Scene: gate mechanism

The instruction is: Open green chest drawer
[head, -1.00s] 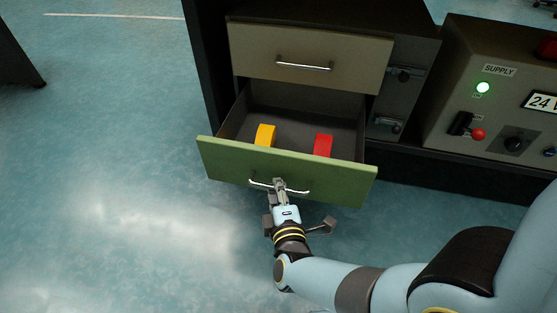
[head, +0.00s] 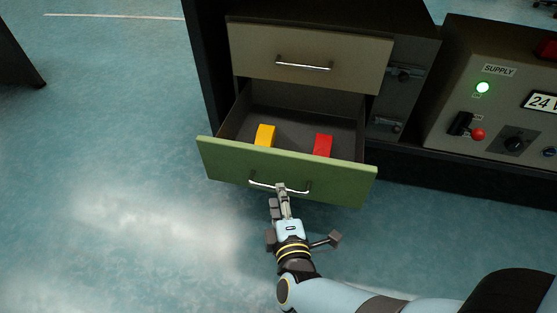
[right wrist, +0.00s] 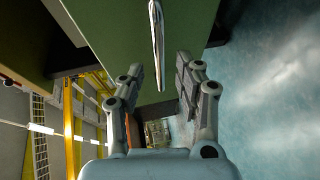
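The green chest drawer (head: 230,163) stands pulled out of the chest in the head view. A yellow block (head: 265,135) and a red block (head: 322,145) lie inside it. Its silver bar handle (head: 262,185) is on the green front. My right gripper (head: 278,198) is just in front of the handle. In the right wrist view the handle (right wrist: 157,45) lies ahead, in line with the gap between the spread, empty fingers of my right gripper (right wrist: 160,76). My left gripper is not in view.
A closed beige drawer (head: 308,52) with its own handle is above the green one. A supply panel (head: 490,115) with a lit green lamp and a red-knobbed lever stands at the right.

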